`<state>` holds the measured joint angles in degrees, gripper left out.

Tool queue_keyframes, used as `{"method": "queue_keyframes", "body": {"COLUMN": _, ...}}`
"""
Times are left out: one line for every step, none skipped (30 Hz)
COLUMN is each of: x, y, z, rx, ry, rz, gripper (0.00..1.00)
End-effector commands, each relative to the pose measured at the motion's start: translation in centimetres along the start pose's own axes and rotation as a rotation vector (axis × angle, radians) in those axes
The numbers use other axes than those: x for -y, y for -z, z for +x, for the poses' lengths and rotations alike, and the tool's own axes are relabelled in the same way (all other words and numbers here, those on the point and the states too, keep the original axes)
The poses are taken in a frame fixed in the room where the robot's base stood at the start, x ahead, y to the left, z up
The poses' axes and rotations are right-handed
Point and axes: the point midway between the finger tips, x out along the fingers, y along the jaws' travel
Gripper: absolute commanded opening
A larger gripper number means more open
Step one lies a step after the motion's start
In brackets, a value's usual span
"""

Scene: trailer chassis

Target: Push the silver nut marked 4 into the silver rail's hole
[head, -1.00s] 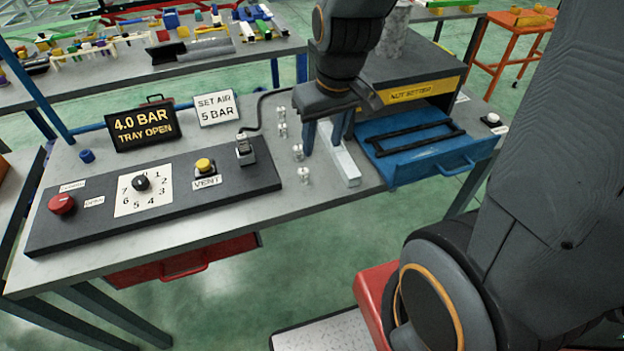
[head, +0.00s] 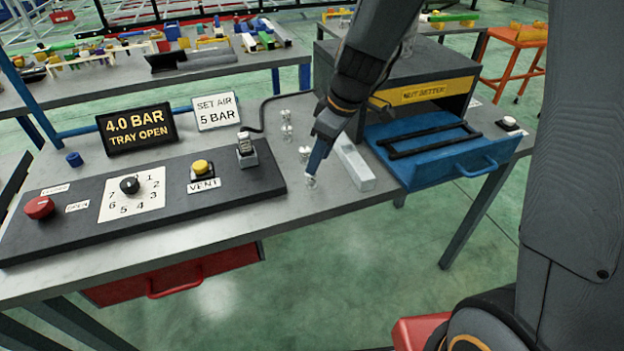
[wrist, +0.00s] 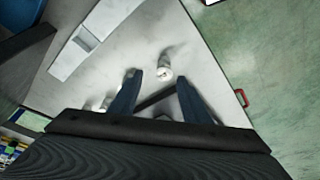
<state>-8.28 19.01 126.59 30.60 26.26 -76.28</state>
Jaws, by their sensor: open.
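The silver rail (head: 355,167) lies on the bench as a short pale block; it also shows in the wrist view (wrist: 70,60). A small dark mark shows on it there, but I cannot tell if it is the hole. Several small silver nuts stand left of the rail. The front nut (head: 311,182) is just below my gripper (head: 314,168). In the wrist view this nut (wrist: 165,66) is at the fingertips of my open, empty gripper (wrist: 160,80), slightly beyond them. Number marks on the nuts are too small to read. The fingers partly hide the nuts behind.
A black panel (head: 95,232) with a dial, knobs and a clamp-like fixture (head: 246,155) is at left. A display (head: 137,128) reads 4.0 BAR, TRAY OPEN. A sign (head: 216,110) reads SET AIR 5 BAR. A blue tray (head: 480,160) stands out from a grey box right of the rail.

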Motion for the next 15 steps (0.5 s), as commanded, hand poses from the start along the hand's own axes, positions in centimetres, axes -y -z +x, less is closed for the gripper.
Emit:
{"method": "queue_keyframes", "body": {"x": 0.2, "y": 0.0, "z": 0.3, "rx": 0.002, "ry": 0.003, "rz": 0.001, "gripper": 0.43}}
{"method": "queue_keyframes", "body": {"x": 0.3, "y": -0.1, "z": 0.6, "rx": 0.002, "ry": 0.004, "rz": 0.002, "gripper": 0.43}}
{"method": "queue_keyframes", "body": {"x": 0.5, "y": -0.1, "z": 1.1, "rx": 0.003, "ry": 0.003, "rz": 0.001, "gripper": 0.43}}
{"method": "queue_keyframes", "body": {"x": 0.6, "y": -0.1, "z": 1.4, "rx": 0.004, "ry": 0.004, "rz": 0.001, "gripper": 0.43}}
{"method": "queue_keyframes", "body": {"x": 0.7, "y": -0.1, "z": 1.8, "rx": 0.004, "ry": 0.005, "rz": 0.001, "gripper": 0.43}}
{"method": "queue_keyframes", "body": {"x": 0.9, "y": -0.1, "z": 2.3, "rx": 0.003, "ry": 0.004, "rz": 0.0, "gripper": 0.43}}
{"method": "queue_keyframes", "body": {"x": 1.0, "y": -0.1, "z": 2.7, "rx": 0.004, "ry": 0.005, "rz": 0.0, "gripper": 0.43}}
{"method": "queue_keyframes", "body": {"x": 1.0, "y": -0.1, "z": 3.1, "rx": 0.003, "ry": 0.004, "rz": 0.0, "gripper": 0.43}}
{"method": "queue_keyframes", "body": {"x": 0.9, "y": -0.1, "z": 3.6, "rx": 0.003, "ry": 0.003, "rz": 0.0, "gripper": 0.43}}
{"method": "queue_keyframes", "body": {"x": 0.9, "y": -0.1, "z": 4.0, "rx": 0.002, "ry": 0.004, "rz": -0.001, "gripper": 0.43}}
{"method": "queue_keyframes", "body": {"x": 0.9, "y": -0.1, "z": 4.2, "rx": 0.002, "ry": 0.003, "rz": 0.0, "gripper": 0.43}}
{"method": "queue_keyframes", "body": {"x": 0.9, "y": -0.1, "z": 4.5, "rx": 0.002, "ry": 0.003, "rz": -0.001, "gripper": 0.43}}
{"method": "queue_keyframes", "body": {"x": 0.9, "y": -0.1, "z": 4.7, "rx": 0.002, "ry": 0.002, "rz": -0.001, "gripper": 0.43}}
{"method": "queue_keyframes", "body": {"x": 0.9, "y": -0.1, "z": 4.8, "rx": 0.002, "ry": 0.002, "rz": -0.001, "gripper": 0.43}}
{"method": "queue_keyframes", "body": {"x": 0.8, "y": -0.1, "z": 5.0, "rx": 0.001, "ry": 0.001, "rz": -0.001, "gripper": 0.43}}
